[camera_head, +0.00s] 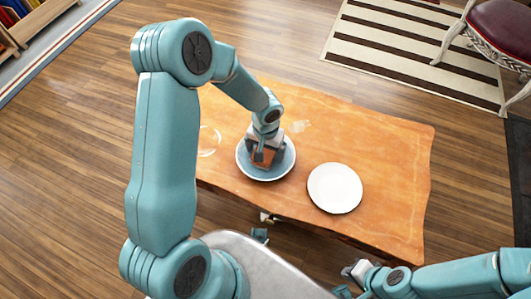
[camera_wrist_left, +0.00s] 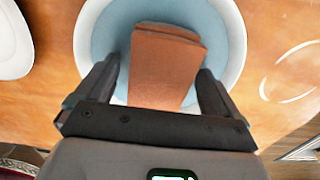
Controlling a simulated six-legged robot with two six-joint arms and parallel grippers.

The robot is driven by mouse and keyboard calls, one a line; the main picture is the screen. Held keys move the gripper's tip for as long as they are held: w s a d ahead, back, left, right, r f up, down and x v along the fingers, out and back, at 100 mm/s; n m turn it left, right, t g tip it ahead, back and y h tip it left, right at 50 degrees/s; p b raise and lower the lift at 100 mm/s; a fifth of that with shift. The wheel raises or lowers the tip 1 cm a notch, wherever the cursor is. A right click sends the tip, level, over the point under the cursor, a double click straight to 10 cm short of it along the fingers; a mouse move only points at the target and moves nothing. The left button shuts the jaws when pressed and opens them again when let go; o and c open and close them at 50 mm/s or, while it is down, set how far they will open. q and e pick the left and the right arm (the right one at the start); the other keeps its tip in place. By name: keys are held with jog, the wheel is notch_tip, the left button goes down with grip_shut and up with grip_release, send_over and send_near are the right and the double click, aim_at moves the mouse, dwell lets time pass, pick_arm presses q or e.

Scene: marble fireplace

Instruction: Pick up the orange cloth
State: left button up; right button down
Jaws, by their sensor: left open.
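The orange cloth (camera_wrist_left: 165,62) lies folded in a blue dish with a white rim (camera_wrist_left: 233,40). In the head view the cloth (camera_head: 264,156) is partly hidden by my left gripper (camera_head: 265,153), which is over the dish (camera_head: 284,169). In the left wrist view my left gripper (camera_wrist_left: 158,78) is open, with one finger on each side of the cloth, seen from above. Whether the fingers touch the cloth or dish cannot be told. My right gripper (camera_head: 350,278) is low at the table's front side, away from the cloth; its jaws are unclear.
The dish stands on a wooden table (camera_head: 390,150). A white plate (camera_head: 334,188) is to its right; clear glass items (camera_head: 208,141) and (camera_head: 299,126) are near it. A striped rug (camera_head: 400,45) and a chair (camera_head: 500,30) are beyond. The table's right end is clear.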

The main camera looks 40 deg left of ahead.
aim_at(266, 150)
pick_arm(q)
jog(key=c, duration=1.1)
jog(key=shift+c, duration=0.2)
notch_tip(266, 150, up, 20)
jog(key=p, duration=0.5)
jog(key=shift+o, duration=1.4)
jog(key=shift+c, duration=0.4)
